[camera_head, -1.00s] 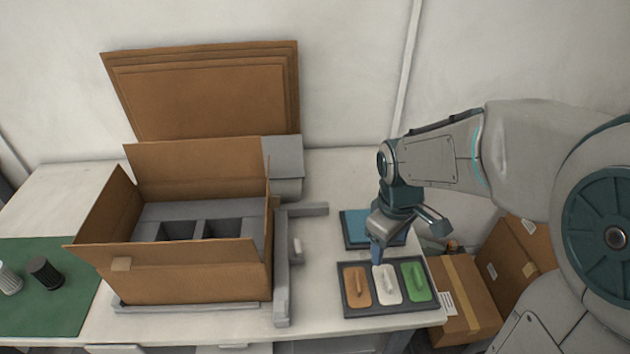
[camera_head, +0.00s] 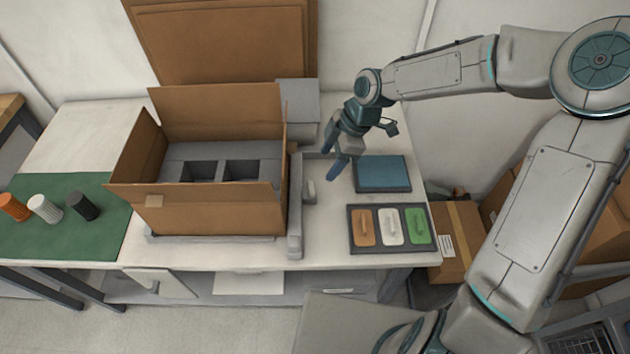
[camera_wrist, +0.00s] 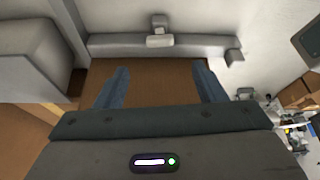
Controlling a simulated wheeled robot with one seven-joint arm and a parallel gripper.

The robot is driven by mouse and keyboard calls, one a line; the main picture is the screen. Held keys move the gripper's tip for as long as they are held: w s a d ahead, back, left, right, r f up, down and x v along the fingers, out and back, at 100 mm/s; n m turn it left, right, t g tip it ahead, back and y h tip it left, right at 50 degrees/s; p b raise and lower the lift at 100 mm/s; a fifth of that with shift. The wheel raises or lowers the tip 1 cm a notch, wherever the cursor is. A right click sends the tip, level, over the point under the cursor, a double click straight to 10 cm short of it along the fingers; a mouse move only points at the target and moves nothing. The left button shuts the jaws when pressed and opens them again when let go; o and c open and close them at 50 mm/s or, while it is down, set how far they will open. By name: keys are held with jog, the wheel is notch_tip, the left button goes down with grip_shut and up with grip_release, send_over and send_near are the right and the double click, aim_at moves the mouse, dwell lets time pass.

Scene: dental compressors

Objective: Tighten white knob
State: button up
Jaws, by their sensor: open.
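My gripper (camera_head: 340,160) is open and empty, above the table just right of the cardboard box. Its two blue fingers are spread wide in the wrist view (camera_wrist: 160,86), with brown cardboard behind them. A white ribbed cylinder (camera_head: 44,209) lies on the green mat at far left, between an orange one (camera_head: 13,208) and a black one (camera_head: 82,206). A white piece with a raised handle (camera_head: 391,228) lies in a dark tray, between orange and green ones. A pale grey block (camera_head: 309,190) sits on the grey rail; it also shows in the wrist view (camera_wrist: 160,40). I cannot tell which is the knob.
The open cardboard box (camera_head: 210,211) with grey inserts stands mid-table beside the grey rail (camera_head: 295,225). A blue pad (camera_head: 383,173) lies behind the dark tray (camera_head: 391,250). Stacked cardboard leans on the wall. More boxes stand on the right.

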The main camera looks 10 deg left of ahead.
aim_at(312, 187)
jog(key=x, duration=1)
jog(key=shift+f, duration=0.1)
jog(key=shift+d, duration=0.1)
jog(key=c, duration=1)
